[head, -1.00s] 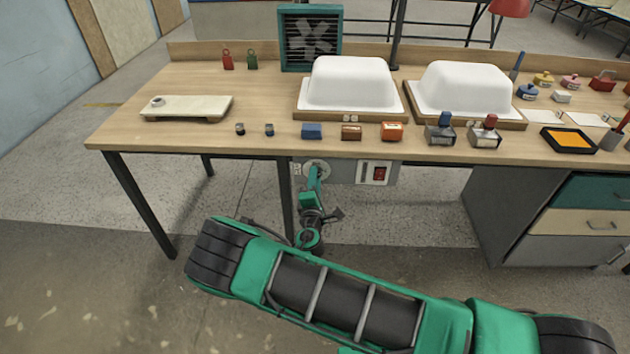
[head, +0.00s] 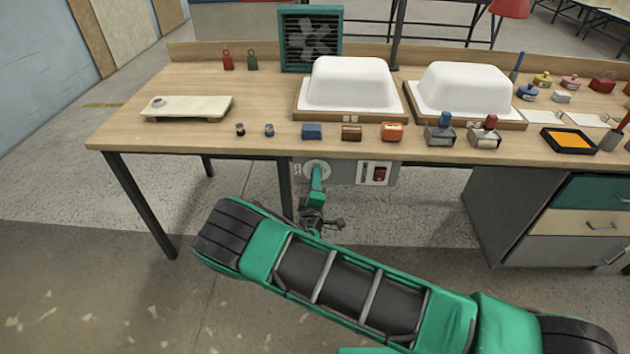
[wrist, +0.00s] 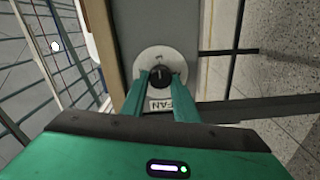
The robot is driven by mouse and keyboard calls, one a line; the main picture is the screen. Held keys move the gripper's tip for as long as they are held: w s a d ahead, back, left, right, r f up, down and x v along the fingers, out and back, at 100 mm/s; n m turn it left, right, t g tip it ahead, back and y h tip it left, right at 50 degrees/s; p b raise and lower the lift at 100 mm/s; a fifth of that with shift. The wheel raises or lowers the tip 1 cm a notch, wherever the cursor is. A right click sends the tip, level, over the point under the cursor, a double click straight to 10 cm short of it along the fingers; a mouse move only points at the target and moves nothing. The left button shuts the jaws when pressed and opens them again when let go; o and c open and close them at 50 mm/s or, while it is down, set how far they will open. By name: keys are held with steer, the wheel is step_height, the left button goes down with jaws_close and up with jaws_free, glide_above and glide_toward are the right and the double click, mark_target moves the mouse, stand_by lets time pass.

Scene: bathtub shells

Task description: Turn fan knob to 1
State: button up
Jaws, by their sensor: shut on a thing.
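The fan knob (wrist: 161,74) is a dark round knob with a light pointer mark, on a pale round dial plate in the wrist view. A label reading FAN (wrist: 160,105) sits by the dial. My gripper (wrist: 160,78) has its two green fingers at either side of the knob, shut on it. In the head view the dial (head: 316,168) is on the panel under the table's front edge, with my gripper (head: 317,180) reaching up to it; the knob is hidden there. The fan (head: 311,38) stands at the back of the table. The dial numbers are too small to read surely.
A red switch (head: 379,174) is on the same panel, right of the dial. The wooden table (head: 270,105) carries two white tub shapes (head: 350,83) and several small blocks and stamps. A table leg (head: 286,190) stands close to my gripper.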

steer(key=shift+d+f, duration=0.25)
steer(key=o, duration=1.1)
steer(key=shift+c, duration=0.2)
steer(key=shift+a, duration=0.1)
steer(key=shift+r, duration=0.1)
steer(key=s, duration=1)
steer(key=shift+s+a, duration=0.2)
steer(key=shift+s, duration=0.15)
